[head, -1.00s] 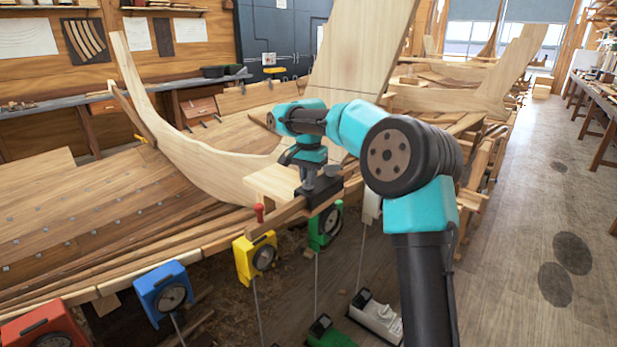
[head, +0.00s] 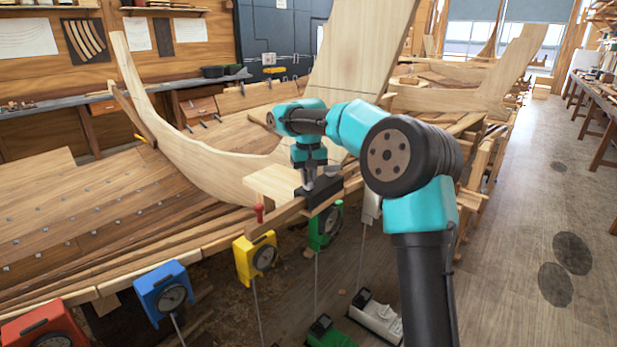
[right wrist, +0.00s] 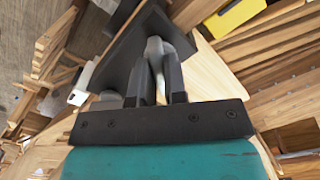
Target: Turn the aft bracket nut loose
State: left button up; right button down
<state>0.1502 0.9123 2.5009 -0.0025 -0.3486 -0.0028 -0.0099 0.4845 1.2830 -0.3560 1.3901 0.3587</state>
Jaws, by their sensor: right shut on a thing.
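A black bracket (head: 320,192) sits at the plank edge near the middle of the head view, and it also shows in the right wrist view (right wrist: 118,52). A grey wing nut (right wrist: 154,48) stands on it, mostly covered by my fingers. My right gripper (head: 309,182) comes down on the nut from above. In the right wrist view its two dark fingers (right wrist: 165,75) are shut on the nut, one on each side. My left gripper is in neither view.
A pale wooden board (head: 275,184) lies left of the bracket. A red-handled clamp (head: 259,212) stands on the plank edge. Yellow (head: 243,259), green (head: 317,238) and blue (head: 152,292) gauge boxes hang along the edge. The tall pale sternpost (head: 365,45) rises behind my arm.

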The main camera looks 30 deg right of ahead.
jog(key=shift+n, duration=0.3)
jog(key=c, duration=1.2)
grip_release()
jog(key=shift+o, duration=0.2)
jog(key=shift+r, duration=0.15)
notch_tip(320, 180, up, 17)
jog(key=shift+r, duration=0.1)
